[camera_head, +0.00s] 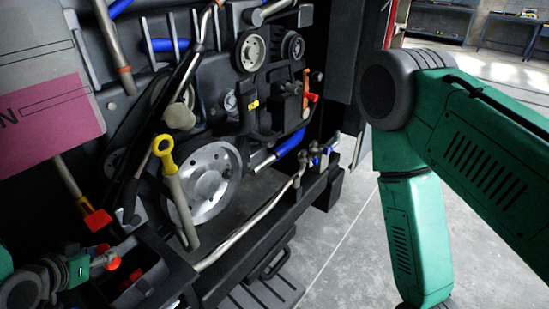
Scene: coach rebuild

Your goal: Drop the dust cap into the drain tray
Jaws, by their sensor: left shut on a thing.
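My left gripper (108,257) comes in at the lower left, in front of the engine. It is shut on a small red piece, which looks like the dust cap (112,263); the fingers hide part of it. A dark open-topped tray (165,289), which looks like the drain tray, is just below and to the right of the gripper. The held piece appears above or beside its left part; I cannot tell the exact height. Something small and red shows inside the tray. My right arm fills the right side, but its gripper is outside the picture.
The engine bay holds a large metal pulley (208,183), a yellow ring-handled dipstick (165,151) and a red-ended pipe (97,219) above my left gripper. A dark frame rail (262,228) with blue-handled valves runs right of the tray. Grey floor is clear beyond.

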